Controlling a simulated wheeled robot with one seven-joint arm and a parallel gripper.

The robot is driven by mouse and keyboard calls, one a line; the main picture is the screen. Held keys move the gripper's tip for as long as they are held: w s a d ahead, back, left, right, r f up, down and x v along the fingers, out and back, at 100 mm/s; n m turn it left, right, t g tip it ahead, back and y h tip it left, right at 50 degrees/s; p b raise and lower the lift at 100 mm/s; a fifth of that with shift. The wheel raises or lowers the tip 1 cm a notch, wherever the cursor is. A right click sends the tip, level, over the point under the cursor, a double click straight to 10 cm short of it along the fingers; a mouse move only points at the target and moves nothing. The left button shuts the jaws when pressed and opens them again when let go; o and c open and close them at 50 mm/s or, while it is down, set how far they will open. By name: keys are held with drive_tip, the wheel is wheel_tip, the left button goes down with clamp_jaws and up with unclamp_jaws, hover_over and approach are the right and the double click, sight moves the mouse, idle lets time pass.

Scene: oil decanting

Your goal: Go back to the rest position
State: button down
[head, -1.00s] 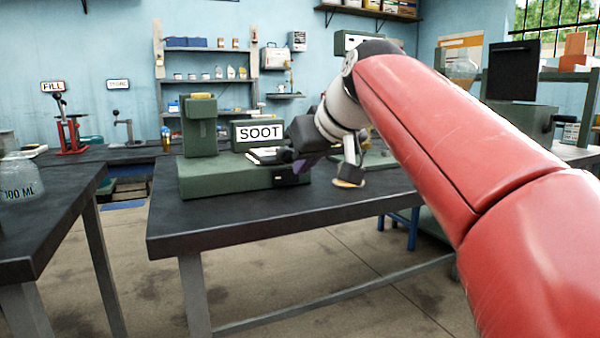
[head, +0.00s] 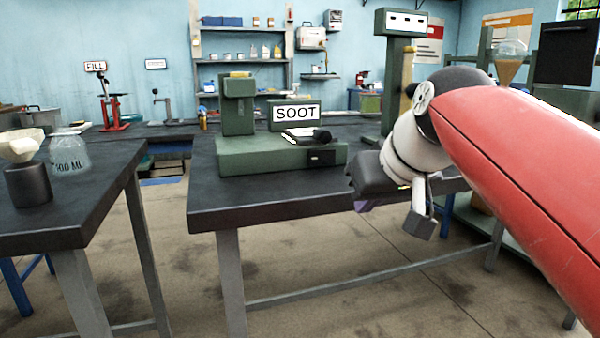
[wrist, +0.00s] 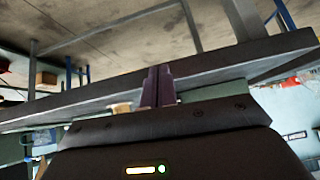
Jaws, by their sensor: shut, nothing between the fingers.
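My gripper (head: 365,206) hangs at the front right edge of the middle workbench (head: 300,201), apart from the things on it. In the wrist view its two purple fingers (wrist: 158,85) are together with nothing between them. My red arm reaches in from the right of the head view. The workbench edge crosses the wrist view behind the fingers (wrist: 85,108), with floor above it in that tilted picture.
A left bench (head: 85,200) bears a 500 ML glass vessel (head: 70,155) and a dark cup (head: 28,185) with a pale funnel-like piece. Floor (head: 330,310) in front is clear.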

drive_tip(key=s+d+f+m+g+h, duration=0.1)
drive_tip(key=s+f, duration=0.6)
drive_tip(key=f, duration=0.5)
drive_tip(key=s+d+f+m+g+h, duration=0.1)
drive_tip(key=s+d+f, duration=0.1)
drive_tip(key=s+f, duration=0.6)
wheel_tip(320, 180, down, 4)
drive_tip(key=shift+s+d+r+m+h, duration=0.1)
drive_tip(key=shift+s+d+m+h, duration=0.1)
drive_tip(key=shift+d+m+h, duration=0.15)
